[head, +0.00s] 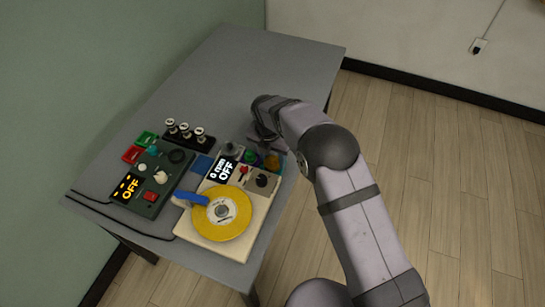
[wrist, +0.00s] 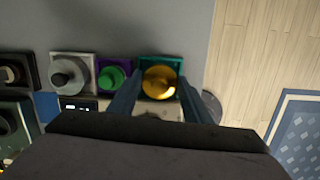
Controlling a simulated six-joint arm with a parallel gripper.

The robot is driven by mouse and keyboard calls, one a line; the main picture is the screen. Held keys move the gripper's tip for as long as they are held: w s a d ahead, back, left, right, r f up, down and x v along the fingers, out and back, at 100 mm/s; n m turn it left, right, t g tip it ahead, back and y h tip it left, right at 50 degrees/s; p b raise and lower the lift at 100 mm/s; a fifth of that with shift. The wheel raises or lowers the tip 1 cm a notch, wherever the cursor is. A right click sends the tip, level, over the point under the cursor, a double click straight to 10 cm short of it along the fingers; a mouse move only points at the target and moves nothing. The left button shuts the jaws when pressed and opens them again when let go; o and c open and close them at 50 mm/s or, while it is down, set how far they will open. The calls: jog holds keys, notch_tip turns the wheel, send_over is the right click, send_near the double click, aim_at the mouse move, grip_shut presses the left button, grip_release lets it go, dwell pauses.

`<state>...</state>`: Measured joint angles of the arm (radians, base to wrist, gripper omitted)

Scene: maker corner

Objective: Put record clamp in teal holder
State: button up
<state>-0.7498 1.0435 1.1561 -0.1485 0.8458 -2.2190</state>
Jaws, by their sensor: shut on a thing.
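The record clamp (wrist: 159,82) is a round gold piece between my two dark fingers in the wrist view. My gripper (wrist: 158,96) is shut on it. The teal holder (wrist: 142,61) is a square block right under or behind the clamp, with its teal rim showing around it. I cannot tell whether the clamp is seated in it or held just above. In the head view the orange-gold clamp (head: 272,162) shows at the back right corner of the turntable, below my gripper (head: 266,146), which is partly hidden by my arm.
A green knob in a purple holder (wrist: 102,62) and a grey knob in a white holder (wrist: 54,62) stand close to the left. The turntable (head: 258,212) bears a yellow record (head: 238,222). A dark control box (head: 150,205) sits left. The table's back (head: 270,60) is clear.

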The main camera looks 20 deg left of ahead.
jog(key=shift+f, duration=0.4)
jog(key=o, duration=1.3)
jog(key=shift+f, duration=0.1)
jog(key=shift+r+p, duration=2.4)
jog(key=shift+r, duration=1.2)
